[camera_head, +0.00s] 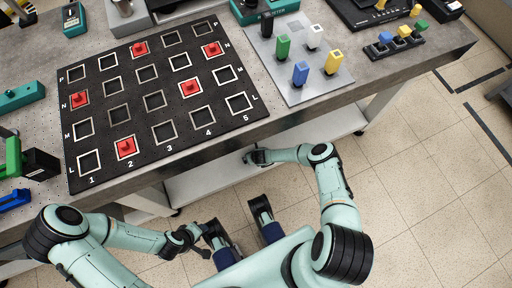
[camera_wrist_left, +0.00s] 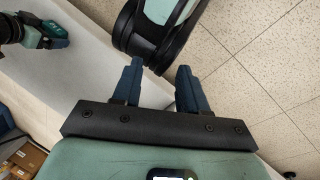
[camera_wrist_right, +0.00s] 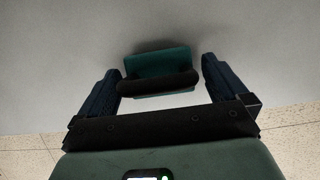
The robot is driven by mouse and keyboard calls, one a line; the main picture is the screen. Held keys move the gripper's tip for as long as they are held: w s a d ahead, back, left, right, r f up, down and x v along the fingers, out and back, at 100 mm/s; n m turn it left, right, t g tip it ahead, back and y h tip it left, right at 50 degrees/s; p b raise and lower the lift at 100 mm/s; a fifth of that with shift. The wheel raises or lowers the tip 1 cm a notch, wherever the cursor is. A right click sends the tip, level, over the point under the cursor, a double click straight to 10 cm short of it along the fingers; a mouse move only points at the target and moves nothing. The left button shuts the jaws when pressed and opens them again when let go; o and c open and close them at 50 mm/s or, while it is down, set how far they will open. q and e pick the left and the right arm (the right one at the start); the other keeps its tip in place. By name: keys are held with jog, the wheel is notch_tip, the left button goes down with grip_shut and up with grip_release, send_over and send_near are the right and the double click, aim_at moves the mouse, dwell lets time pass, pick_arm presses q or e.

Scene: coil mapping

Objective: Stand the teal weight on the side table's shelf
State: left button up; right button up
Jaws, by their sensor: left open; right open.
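The teal weight (camera_wrist_right: 160,62), a block with a dark bar-like handle, is against a pale grey surface in the right wrist view. My right gripper (camera_wrist_right: 158,82) is open, with its fingers on either side of the weight. The left finger looks close to the handle's end; a gap shows at the right. In the head view my right gripper (camera_head: 252,157) is at the low shelf (camera_head: 222,180) under the table edge, and the weight cannot be made out there. My left gripper (camera_wrist_left: 160,80) is open and empty, beside the shelf, above the floor.
The table (camera_head: 432,48) above the shelf carries a black grid board (camera_head: 128,118) with red pieces and a grey plate (camera_head: 300,80) with coloured blocks. Its front edge overhangs the shelf. Tiled floor (camera_head: 420,200) is clear at the right. Boxes (camera_wrist_left: 25,160) show at lower left in the left wrist view.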

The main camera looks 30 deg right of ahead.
jog(key=p+v, duration=0.2)
jog(key=v, duration=0.3)
jog(key=shift+r+p, duration=0.35)
jog(key=shift+r, duration=0.1)
pick_arm(q)
jog(key=s+d+r+g+p, duration=0.1)
jog(key=s+d+r+p, duration=0.1)
jog(key=s+r, duration=0.3)
jog(key=shift+r+g+h, duration=0.25)
jog(key=shift+g+h, duration=0.05)
jog(key=shift+h, duration=0.1)
pick_arm(e)
jog(key=v, duration=0.5)
jog(key=shift+s+r, duration=0.25)
jog(key=shift+r, duration=0.05)
